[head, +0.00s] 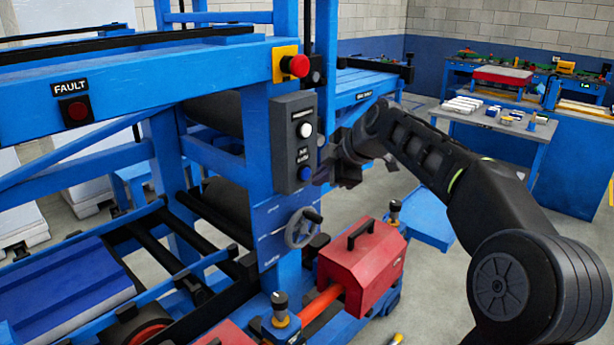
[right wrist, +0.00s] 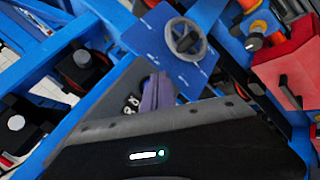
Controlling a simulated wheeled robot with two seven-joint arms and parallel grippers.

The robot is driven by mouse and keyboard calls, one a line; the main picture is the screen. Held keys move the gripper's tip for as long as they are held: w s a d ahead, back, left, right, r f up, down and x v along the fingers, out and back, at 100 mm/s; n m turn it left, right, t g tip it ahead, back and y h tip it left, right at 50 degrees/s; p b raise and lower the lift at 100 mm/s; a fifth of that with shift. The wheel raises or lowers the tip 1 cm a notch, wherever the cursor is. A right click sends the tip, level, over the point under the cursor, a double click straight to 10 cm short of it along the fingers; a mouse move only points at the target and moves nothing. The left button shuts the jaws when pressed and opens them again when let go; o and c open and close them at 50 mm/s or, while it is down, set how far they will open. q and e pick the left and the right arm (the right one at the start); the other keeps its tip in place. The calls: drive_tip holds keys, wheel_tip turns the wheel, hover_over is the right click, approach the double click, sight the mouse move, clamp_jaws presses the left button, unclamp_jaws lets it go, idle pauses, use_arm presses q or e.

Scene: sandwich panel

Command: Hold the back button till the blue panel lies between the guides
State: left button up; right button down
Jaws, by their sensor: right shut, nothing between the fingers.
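A grey control box (head: 292,145) on the blue post carries a white button (head: 305,130) above and a blue button (head: 305,173) below. The small labels are too blurred to tell which is the back button. My right gripper (head: 322,177) is shut and empty, just right of the blue button. I cannot tell whether it touches it. A blue panel (head: 70,292) lies at the lower left, beside dark rails (head: 150,250) that may be the guides. My left gripper is not in view.
A red emergency knob (head: 298,65) sits above the box, and a handwheel (head: 303,228) below it. A red case (head: 362,262) stands low at the machine's side. A FAULT lamp (head: 77,110) is on the upper beam. A worktable (head: 490,118) stands behind.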

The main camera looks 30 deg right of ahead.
drive_tip(key=s+b, duration=0.1)
drive_tip(key=s+d, duration=0.1)
drive_tip(key=s, duration=0.1)
drive_tip(key=s+b, duration=0.1)
drive_tip(key=shift+s+d+b, duration=0.25)
drive_tip(key=shift+s+b, duration=0.1)
drive_tip(key=shift+s, duration=0.05)
idle(1.1)
